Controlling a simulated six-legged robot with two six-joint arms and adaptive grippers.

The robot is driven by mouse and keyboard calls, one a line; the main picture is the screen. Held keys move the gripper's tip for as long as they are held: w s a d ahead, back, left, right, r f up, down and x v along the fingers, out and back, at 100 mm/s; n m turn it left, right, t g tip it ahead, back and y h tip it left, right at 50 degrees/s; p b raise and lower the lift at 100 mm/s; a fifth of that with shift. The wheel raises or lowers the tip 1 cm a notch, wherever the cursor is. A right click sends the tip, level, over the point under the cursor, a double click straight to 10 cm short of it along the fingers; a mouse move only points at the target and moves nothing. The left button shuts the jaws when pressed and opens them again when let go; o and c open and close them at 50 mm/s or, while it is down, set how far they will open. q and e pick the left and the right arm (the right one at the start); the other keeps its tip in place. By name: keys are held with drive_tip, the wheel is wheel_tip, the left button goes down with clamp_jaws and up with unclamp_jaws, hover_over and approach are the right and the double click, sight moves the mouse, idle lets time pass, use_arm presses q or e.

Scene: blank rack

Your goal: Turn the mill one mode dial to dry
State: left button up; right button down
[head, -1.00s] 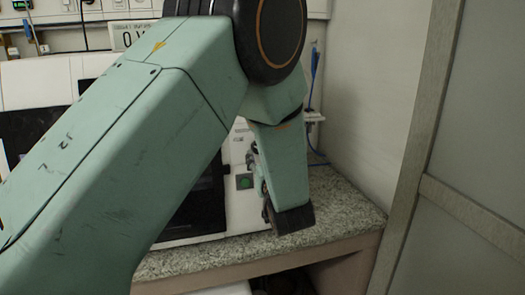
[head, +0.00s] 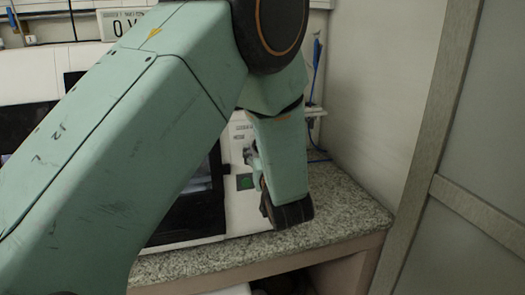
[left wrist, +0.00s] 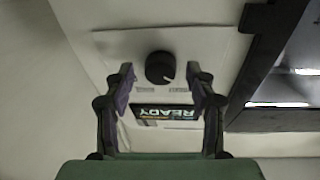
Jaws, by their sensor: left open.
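In the left wrist view a round black dial (left wrist: 160,67) with a small pale pointer mark at its lower right sits on a pale panel. Below it a small dark display (left wrist: 163,115) shows READY upside down. My left gripper (left wrist: 160,86) is open, its two fingers on either side of the dial in the picture, with visible gaps. Whether the fingertips reach the dial's depth I cannot tell. In the head view my left arm covers much of the white machine (head: 235,210), and the dial is hidden there. My right gripper is in neither view.
A green square button (head: 244,182) is on the machine's front beside a dark window (head: 195,210). The speckled counter (head: 345,210) is bare at the right. A wall and a framed panel (head: 470,150) stand further right. A labelled box (head: 122,22) is behind.

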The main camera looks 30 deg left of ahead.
use_arm(q)
drive_tip(key=shift+d+r, duration=0.1)
drive_tip(key=shift+d, duration=0.1)
drive_tip(key=shift+s, duration=0.1)
drive_tip(key=shift+c, duration=0.6)
drive_tip(key=shift+a, duration=0.3)
drive_tip(key=c, duration=0.4)
drive_tip(key=shift+d, duration=0.15)
drive_tip(key=c, duration=0.4)
drive_tip(key=shift+c, duration=1.1)
drive_tip(key=m+h+p, duration=0.1)
drive_tip(key=m+p, duration=0.5)
drive_tip(key=m, duration=0.1)
drive_tip(key=m+g+p, duration=0.1)
drive_tip(key=m+p, duration=0.6)
drive_tip(key=r+m+g+h+p, duration=0.1)
drive_tip(key=m+p, duration=0.6)
drive_tip(key=shift+h, duration=0.3)
drive_tip(key=shift+m+p, duration=0.7)
drive_tip(key=shift+m, duration=0.6)
drive_tip(key=shift+g, duration=0.3)
